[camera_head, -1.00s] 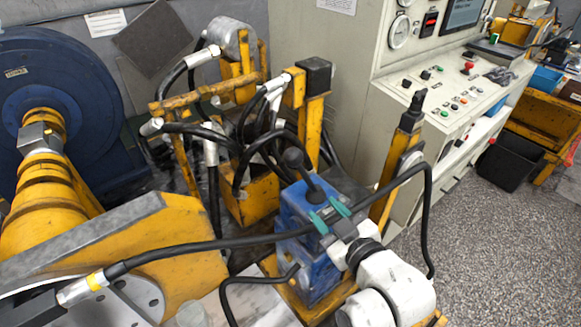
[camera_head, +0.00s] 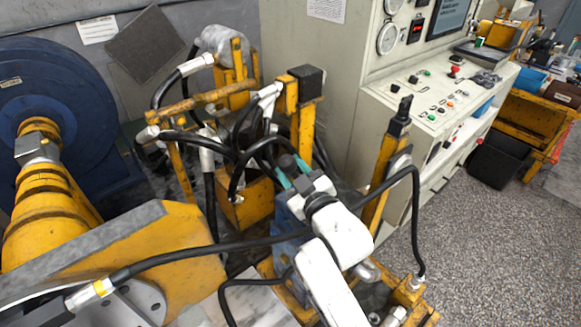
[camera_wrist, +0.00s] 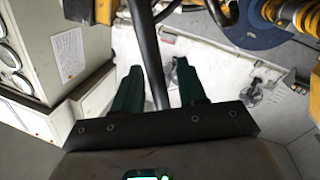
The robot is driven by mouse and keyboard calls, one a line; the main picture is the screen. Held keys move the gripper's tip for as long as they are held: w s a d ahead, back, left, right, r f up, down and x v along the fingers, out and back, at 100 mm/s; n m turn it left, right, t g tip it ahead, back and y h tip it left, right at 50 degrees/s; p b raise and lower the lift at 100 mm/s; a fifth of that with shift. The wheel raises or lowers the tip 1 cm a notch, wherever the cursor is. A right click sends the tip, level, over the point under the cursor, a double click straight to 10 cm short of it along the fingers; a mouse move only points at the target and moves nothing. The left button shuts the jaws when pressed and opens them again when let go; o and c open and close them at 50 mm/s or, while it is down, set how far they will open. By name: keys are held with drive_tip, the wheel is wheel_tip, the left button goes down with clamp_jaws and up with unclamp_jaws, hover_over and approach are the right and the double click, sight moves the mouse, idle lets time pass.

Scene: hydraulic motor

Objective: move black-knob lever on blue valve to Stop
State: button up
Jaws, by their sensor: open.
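The blue valve (camera_head: 287,222) stands in the lower middle of the head view, partly covered by my white wrist and a black hose. My gripper (camera_head: 289,170) is over the valve's top, its two green fingers pointing up and away. In the wrist view my gripper (camera_wrist: 158,78) is open, and the dark rod of the lever (camera_wrist: 149,50) runs between the fingers, with a gap on either side. The lever's black knob is mostly hidden in the head view, and I cannot make it out in the wrist view. No Stop marking is readable.
Black hoses (camera_head: 225,247) loop across and around the valve. A yellow post (camera_head: 378,195) stands close on its right. The grey control console (camera_head: 385,92) is behind, and a blue wheel (camera_head: 60,125) is at left. Speckled floor (camera_head: 470,240) is clear at right.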

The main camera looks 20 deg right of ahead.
drive_tip(key=shift+w, duration=0.3)
drive_tip(key=shift+c, duration=0.4)
clamp_jaws()
